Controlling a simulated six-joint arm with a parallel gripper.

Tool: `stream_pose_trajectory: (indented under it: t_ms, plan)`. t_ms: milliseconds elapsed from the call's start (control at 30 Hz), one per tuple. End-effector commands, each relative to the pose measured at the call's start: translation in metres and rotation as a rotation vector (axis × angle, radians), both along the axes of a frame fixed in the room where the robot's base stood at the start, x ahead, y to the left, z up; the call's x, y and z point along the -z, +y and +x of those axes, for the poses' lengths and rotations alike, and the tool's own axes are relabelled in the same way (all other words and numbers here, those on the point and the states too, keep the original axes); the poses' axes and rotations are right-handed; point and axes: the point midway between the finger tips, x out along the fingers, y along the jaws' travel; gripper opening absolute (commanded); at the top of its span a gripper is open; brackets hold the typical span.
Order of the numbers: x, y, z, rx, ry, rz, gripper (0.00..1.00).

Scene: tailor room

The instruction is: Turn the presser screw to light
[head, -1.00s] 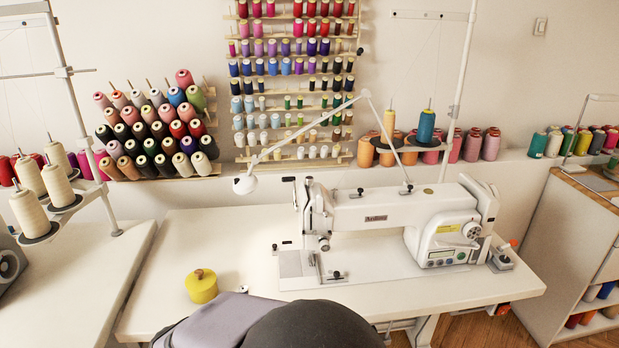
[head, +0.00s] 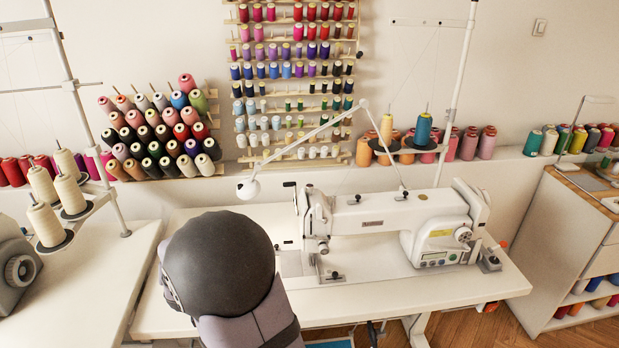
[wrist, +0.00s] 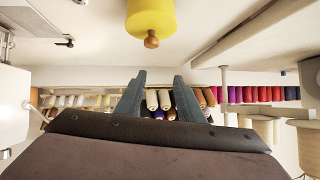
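The white sewing machine (head: 385,222) stands on the white table (head: 420,293) in the head view. Small fittings top its left end (head: 318,200); I cannot tell for certain which is the presser screw, nor read its setting. In the wrist view, pale machine parts (wrist: 22,100) show at the left edge. My gripper (wrist: 158,82) shows in the wrist view with two grey fingers apart and nothing between them. In the head view my dark arm hides the fingers; the arm is left of the machine head, close to it in the picture.
A yellow thing with a brown knob (wrist: 150,18) shows at the top of the wrist view; my arm hides it in the head view. A thin white lamp arm (head: 300,150) crosses above the machine. Thread cones (head: 45,222) stand left. The table's front right is clear.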

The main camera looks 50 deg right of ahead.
Motion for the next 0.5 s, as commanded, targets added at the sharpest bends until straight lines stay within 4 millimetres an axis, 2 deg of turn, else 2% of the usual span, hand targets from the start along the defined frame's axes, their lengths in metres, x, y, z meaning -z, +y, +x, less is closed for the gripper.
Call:
stream_pose_trajectory:
  t_ms: [33,133,233,333,500]
  plan:
    - [-0.016,-0.026,0.000,0.080,-0.034,-0.042,0.35]
    - [-0.044,-0.081,-0.012,0.268,-0.101,-0.151,0.35]
    - [-0.070,-0.130,-0.040,0.465,-0.138,-0.276,0.35]
    - [-0.091,-0.163,-0.072,0.633,-0.146,-0.387,0.35]
    - [-0.111,-0.188,-0.113,0.817,-0.131,-0.513,0.35]
